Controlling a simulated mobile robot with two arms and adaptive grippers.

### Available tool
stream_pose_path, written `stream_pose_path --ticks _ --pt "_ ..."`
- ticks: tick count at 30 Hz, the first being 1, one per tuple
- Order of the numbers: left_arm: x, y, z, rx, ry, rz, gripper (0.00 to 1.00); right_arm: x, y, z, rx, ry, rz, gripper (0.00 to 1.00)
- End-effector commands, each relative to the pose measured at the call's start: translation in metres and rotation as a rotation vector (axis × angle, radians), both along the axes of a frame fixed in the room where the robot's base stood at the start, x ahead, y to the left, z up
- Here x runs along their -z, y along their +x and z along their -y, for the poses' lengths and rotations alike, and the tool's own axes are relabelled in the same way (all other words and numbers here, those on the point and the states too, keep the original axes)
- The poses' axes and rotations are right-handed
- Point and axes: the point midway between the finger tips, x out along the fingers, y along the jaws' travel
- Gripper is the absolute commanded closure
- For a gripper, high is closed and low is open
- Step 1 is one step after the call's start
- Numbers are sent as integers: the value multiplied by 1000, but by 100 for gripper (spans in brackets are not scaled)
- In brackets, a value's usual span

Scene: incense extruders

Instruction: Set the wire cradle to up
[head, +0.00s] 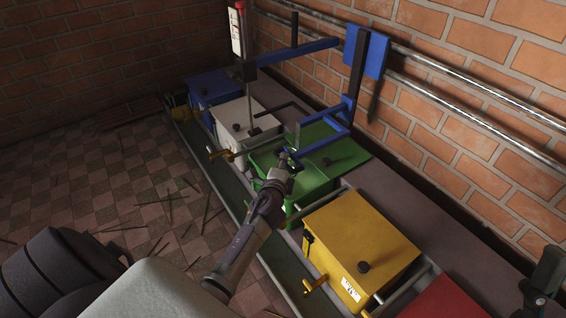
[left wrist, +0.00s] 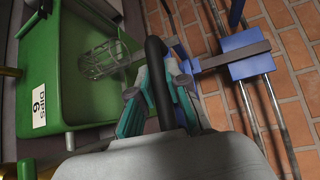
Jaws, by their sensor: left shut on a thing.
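The wire cradle (left wrist: 105,58) shows in the left wrist view as a small wire basket over or in the open green tank (left wrist: 75,100); I cannot tell how deep it sits. The green tank also shows in the head view (head: 318,184), where the cradle is not clear. My left gripper (head: 284,164) reaches over the tank's near side. In the left wrist view its teal-padded fingers (left wrist: 158,98) are shut on a curved black handle (left wrist: 156,52) beside the basket. A dark part at the head view's lower right edge may be my right gripper (head: 544,280); its fingers are unclear.
A blue frame (head: 345,112) with a blue wall plate (head: 366,52) rises behind the tank. A yellow box (head: 360,240) stands in front, a white box (head: 245,120) and a blue box (head: 212,88) beyond. Pipes (head: 450,85) run along the brick wall.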

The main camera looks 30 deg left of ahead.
Motion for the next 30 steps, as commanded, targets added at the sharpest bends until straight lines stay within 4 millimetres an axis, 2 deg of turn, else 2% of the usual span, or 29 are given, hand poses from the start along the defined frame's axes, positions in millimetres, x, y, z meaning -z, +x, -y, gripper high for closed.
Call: stream_pose_path --ticks 1,5,9,15,23,30 --pt "-11 0 0 2 2 2 100 -2 10 -2 4 -19 -63 42" --pt "-21 0 0 2 2 2 100 12 34 -6 12 -70 -228 42" --pt "-30 0 0 2 2 2 100 34 55 -8 22 -122 -404 42" --pt "-41 0 0 2 2 2 100 72 76 -8 36 -193 -657 42" --pt "-56 0 0 2 2 2 100 128 84 -2 52 -281 -988 42" --pt "-70 0 0 1 2 2 100 181 71 10 66 -356 -1296 42"
